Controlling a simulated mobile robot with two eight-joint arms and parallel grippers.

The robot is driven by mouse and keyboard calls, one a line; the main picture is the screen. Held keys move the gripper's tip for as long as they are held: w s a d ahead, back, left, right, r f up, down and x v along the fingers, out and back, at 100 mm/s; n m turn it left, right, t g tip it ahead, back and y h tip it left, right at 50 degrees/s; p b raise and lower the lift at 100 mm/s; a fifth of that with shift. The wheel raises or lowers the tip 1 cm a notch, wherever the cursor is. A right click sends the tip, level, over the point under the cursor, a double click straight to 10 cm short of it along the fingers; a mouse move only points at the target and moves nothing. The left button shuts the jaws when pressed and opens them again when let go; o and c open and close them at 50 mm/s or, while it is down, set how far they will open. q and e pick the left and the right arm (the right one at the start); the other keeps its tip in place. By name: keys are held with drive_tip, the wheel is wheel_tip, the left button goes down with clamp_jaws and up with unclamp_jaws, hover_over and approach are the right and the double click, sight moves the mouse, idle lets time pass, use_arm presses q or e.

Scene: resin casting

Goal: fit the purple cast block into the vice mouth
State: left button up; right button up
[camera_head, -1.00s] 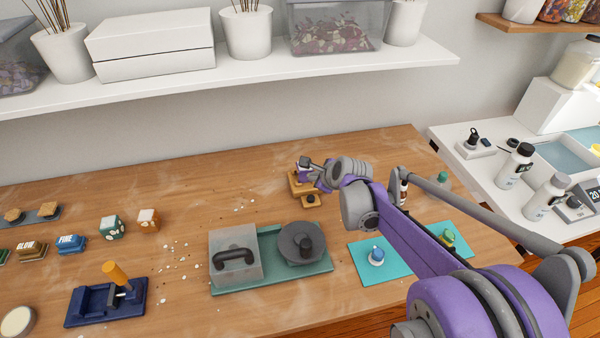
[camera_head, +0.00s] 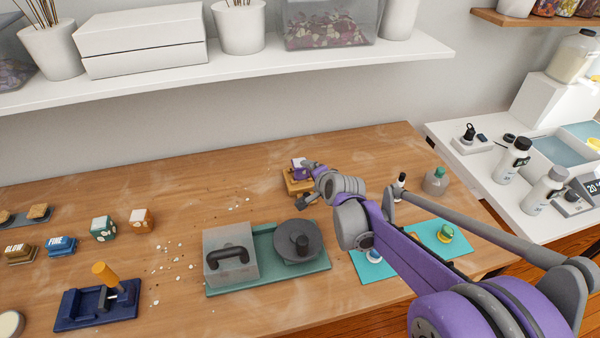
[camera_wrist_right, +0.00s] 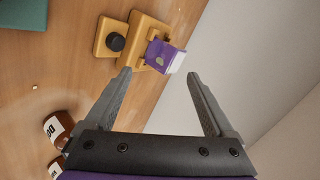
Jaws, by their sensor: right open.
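The purple cast block (camera_head: 299,173) has a white top and stands in the yellow-brown vice (camera_head: 299,188) toward the back of the bench. In the right wrist view, the block (camera_wrist_right: 158,54) shows a purple side with a green mark and a pale end. It sits between the jaws of the vice (camera_wrist_right: 150,30), which has a black knob. It looks slightly askew; how deep it sits is hidden. My right gripper (camera_wrist_right: 158,77) is open and empty, with its fingertips just short of the block. In the head view, my right gripper (camera_head: 313,168) is beside the block. My left gripper is out of view.
A green tray (camera_head: 268,281) with a clear handled box (camera_head: 230,257) and a grey disc (camera_head: 298,241) lies in front of the vice. A navy fixture (camera_head: 97,303) is front left.

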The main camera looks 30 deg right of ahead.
sight(303, 168)
drive_tip(key=shift+o, duration=0.3)
drive_tip(key=n, duration=0.4)
drive_tip(key=n+t+b, duration=0.1)
drive_tip(key=n, duration=0.1)
drive_tip(key=shift+s+f, duration=0.15)
drive_tip(key=shift+f, duration=0.2)
drive_tip(key=n, duration=0.2)
drive_tip(key=shift+n+t+h+b, duration=0.3)
drive_tip(key=shift+n+h+b, duration=0.05)
drive_tip(key=shift+n+h, duration=0.05)
drive_tip(key=n, duration=0.4)
drive_tip(key=shift+s+a+n+t+b, duration=0.1)
drive_tip(key=shift+s+n+t+b, duration=0.1)
drive_tip(key=shift+n+t+b, duration=0.15)
drive_tip(key=shift+w+h, duration=0.2)
drive_tip(key=shift+h, duration=0.1)
drive_tip(key=shift+n, duration=0.25)
drive_tip(key=x, duration=0.5)
drive_tip(key=shift+w+b, duration=0.15)
drive_tip(key=shift+b, duration=0.2)
drive_tip(key=x, duration=0.2)
drive_tip(key=a+x, duration=0.1)
drive_tip(key=x, duration=0.1)
drive_tip(key=shift+w+d+r+b, duration=0.15)
drive_tip(key=shift+w+b, duration=0.1)
drive_tip(key=shift+b, duration=0.1)
drive_tip(key=shift+w+d, duration=0.15)
drive_tip(key=shift+w, duration=0.25)
clamp_jaws()
